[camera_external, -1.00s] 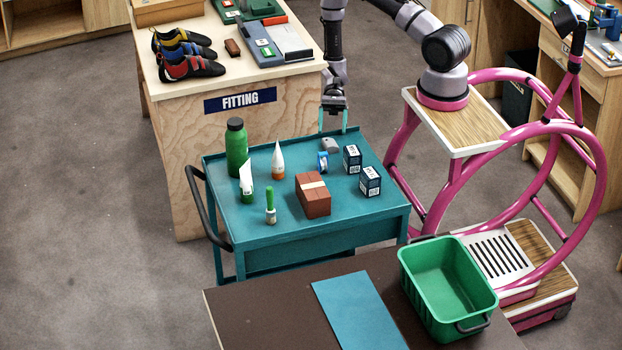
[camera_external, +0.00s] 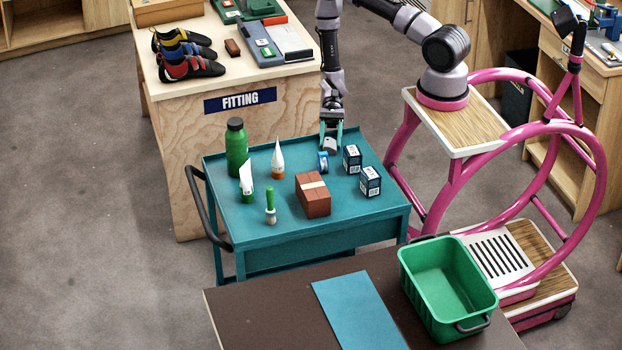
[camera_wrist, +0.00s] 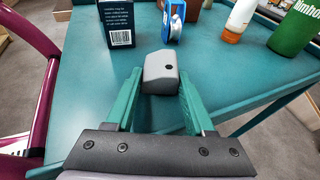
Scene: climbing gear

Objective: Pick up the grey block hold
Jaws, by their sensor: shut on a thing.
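The grey block hold (camera_external: 330,144) is a small rounded grey block with a dark hole in its face. In the wrist view the grey block hold (camera_wrist: 160,73) sits between the tips of the two teal fingers. My gripper (camera_external: 331,139) is shut on it at the back edge of the teal cart's top. In the wrist view my gripper (camera_wrist: 160,90) has a finger on each side of the block. I cannot tell for sure whether the block is clear of the cart top.
A brick-coloured block (camera_external: 313,196), bottles and a brush stand further left and front. A green bin (camera_external: 440,318) stands on the brown table (camera_external: 262,308).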

